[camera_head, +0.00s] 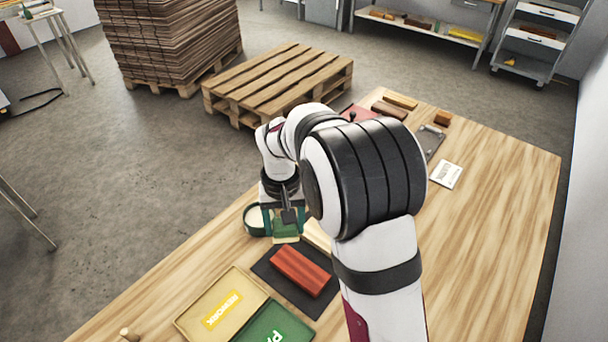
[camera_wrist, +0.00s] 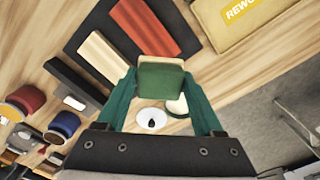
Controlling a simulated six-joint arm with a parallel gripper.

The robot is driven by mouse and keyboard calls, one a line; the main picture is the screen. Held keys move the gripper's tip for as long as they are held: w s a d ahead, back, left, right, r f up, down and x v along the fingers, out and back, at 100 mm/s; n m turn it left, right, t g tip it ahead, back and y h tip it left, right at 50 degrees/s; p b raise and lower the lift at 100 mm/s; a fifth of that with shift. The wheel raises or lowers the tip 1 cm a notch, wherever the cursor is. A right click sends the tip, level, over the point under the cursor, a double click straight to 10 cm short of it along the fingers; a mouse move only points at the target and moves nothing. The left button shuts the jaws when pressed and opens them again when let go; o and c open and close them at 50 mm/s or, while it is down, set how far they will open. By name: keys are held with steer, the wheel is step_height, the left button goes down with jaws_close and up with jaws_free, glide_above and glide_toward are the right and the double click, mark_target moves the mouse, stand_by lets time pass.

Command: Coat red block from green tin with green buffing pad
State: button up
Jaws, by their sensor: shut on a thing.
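The red block (camera_head: 300,270) lies on a dark mat (camera_head: 268,262) at the front of the table; it also shows at the top of the wrist view (camera_wrist: 146,27). My gripper (camera_head: 288,214) is shut on the green buffing pad (camera_wrist: 160,80), a green block with a cream edge, between its green fingers. The pad (camera_head: 286,230) is beyond the red block and apart from it. The green tin (camera_head: 256,217), with a pale inside, stands just left of my gripper. In the wrist view my fingers and the pad partly hide what is beneath.
A yellow rework tray (camera_head: 182,322) and a green tray (camera_head: 249,336) lie at the front. A red tin (camera_wrist: 25,99) and a blue tin (camera_wrist: 65,123) stand at the left of the wrist view.

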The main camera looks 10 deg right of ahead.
steer(key=shift+w+a+f, duration=0.1)
steer(key=shift+a+f, duration=0.35)
steer(key=shift+f, duration=0.35)
steer(key=shift+d+f, duration=0.1)
steer(key=shift+f, duration=3.4)
steer(key=shift+s+d+r, duration=0.4)
steer(key=shift+s+d, duration=0.2)
steer(key=shift+s, duration=0.05)
steer(key=shift+s+d, duration=2.9)
steer(key=shift+w+a, duration=3.45)
steer(key=shift+a, duration=0.05)
steer(key=shift+w+a+r, duration=0.1)
steer(key=shift+r, duration=0.15)
steer(key=shift+f, duration=0.1)
steer(key=shift+r, duration=3.1)
